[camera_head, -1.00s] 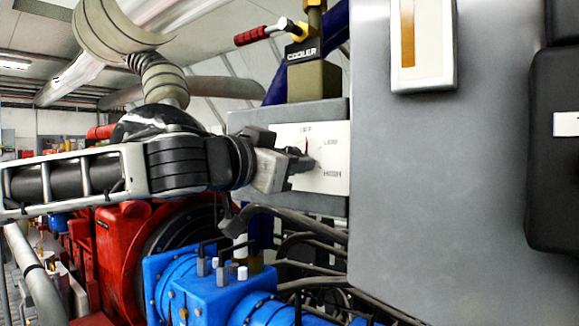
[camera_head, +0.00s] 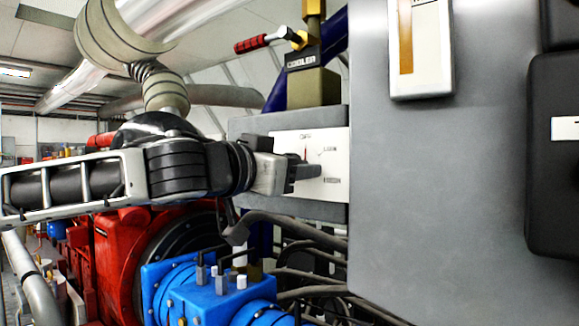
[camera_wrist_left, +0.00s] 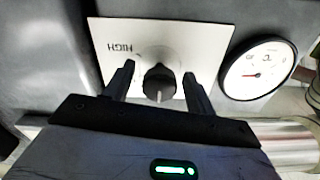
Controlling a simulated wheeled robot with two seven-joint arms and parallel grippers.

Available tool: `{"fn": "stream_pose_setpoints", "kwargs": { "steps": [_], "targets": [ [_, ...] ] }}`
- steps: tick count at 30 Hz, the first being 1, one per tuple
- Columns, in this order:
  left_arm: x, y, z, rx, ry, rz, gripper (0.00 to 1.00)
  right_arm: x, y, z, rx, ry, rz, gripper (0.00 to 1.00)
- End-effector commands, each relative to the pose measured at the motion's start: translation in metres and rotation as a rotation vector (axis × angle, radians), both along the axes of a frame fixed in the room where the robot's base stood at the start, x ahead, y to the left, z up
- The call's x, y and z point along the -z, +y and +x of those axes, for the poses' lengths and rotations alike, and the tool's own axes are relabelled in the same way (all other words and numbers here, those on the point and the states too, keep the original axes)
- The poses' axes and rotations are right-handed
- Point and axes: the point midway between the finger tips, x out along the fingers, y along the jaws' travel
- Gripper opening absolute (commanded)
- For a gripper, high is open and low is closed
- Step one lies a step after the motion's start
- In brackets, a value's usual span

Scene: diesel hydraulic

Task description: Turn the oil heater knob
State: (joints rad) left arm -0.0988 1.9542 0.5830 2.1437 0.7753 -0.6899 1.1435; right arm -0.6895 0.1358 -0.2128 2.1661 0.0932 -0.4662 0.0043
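The oil heater knob is a round dark knob (camera_wrist_left: 159,82) on a white plate (camera_wrist_left: 120,38) marked HIGH in the left wrist view. In the head view the plate (camera_head: 335,158) sits on a grey box, and the knob is mostly hidden behind my gripper. My left gripper (camera_wrist_left: 158,78) is open, its two dark fingers on either side of the knob with gaps visible. In the head view my left gripper (camera_head: 310,172) reaches the plate from the left. My right gripper is in neither view.
A round gauge (camera_wrist_left: 258,68) is beside the plate. A valve with a red handle (camera_head: 262,41) and a COOLER label stands above the box. A large grey cabinet (camera_head: 440,200) is close on the right. Blue machinery (camera_head: 205,285) and dark hoses (camera_head: 300,235) lie below.

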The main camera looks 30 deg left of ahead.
Motion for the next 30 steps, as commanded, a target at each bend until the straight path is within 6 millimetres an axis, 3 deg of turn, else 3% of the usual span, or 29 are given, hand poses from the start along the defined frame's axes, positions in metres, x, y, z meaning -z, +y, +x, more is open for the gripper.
{"fn": "stream_pose_setpoints", "kwargs": {
  "steps": [6,11,30],
  "targets": [
    [0.000,0.000,-0.002,-0.001,-0.001,0.000,0.56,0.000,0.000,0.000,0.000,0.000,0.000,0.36],
    [-0.002,0.002,-0.016,-0.001,-0.005,-0.002,0.56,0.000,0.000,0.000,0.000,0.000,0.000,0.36],
    [0.002,0.010,-0.134,0.004,-0.008,-0.001,0.56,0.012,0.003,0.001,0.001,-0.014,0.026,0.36]
  ]
}}
